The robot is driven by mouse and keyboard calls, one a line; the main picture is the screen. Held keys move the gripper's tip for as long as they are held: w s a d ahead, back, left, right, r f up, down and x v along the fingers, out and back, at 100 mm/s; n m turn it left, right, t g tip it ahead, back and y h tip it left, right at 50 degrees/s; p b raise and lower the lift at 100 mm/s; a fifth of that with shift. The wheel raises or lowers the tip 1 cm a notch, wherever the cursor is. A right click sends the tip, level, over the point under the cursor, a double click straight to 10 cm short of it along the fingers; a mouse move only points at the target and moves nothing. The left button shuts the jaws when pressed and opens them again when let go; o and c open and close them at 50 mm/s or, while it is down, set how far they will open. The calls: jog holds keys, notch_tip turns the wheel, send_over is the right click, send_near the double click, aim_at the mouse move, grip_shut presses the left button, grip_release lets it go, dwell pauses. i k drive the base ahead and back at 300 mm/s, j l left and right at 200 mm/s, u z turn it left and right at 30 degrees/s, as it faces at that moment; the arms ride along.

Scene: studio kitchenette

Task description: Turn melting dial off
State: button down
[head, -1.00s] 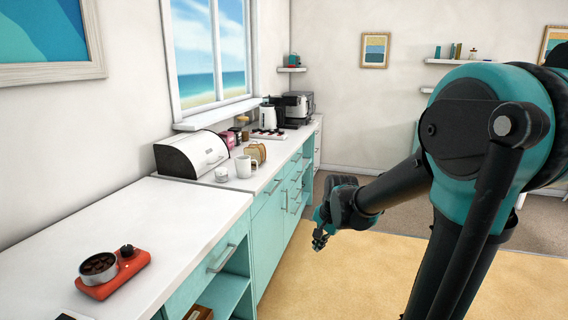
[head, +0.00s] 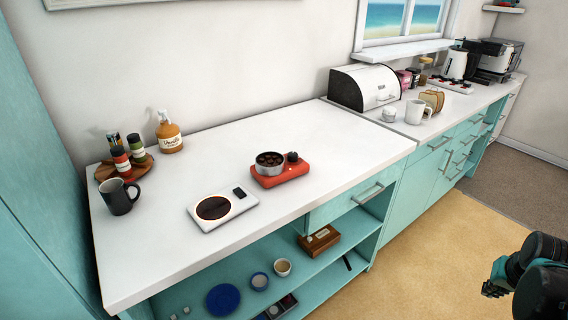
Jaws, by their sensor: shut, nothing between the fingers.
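A small red melting unit (head: 289,177) stands on the white counter in the head view. A metal pot (head: 269,163) with dark brown pieces in it sits on its left part. A black dial (head: 292,157) sits on the unit's right part; its setting is too small to read. My gripper (head: 492,289) is at the lower right, out over the floor, well away from the unit. It is shut and holds nothing. Part of it is hidden by my own arm.
A white scale-like plate (head: 222,207) lies left of the unit. A dark mug (head: 120,195), a wooden tray with bottles (head: 106,172) and a syrup bottle (head: 168,132) stand further left. A bread bin (head: 364,87) stands right. Open shelves lie below the counter's front edge.

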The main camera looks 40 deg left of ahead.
aim_at(292, 156)
jog(key=u, duration=1.7)
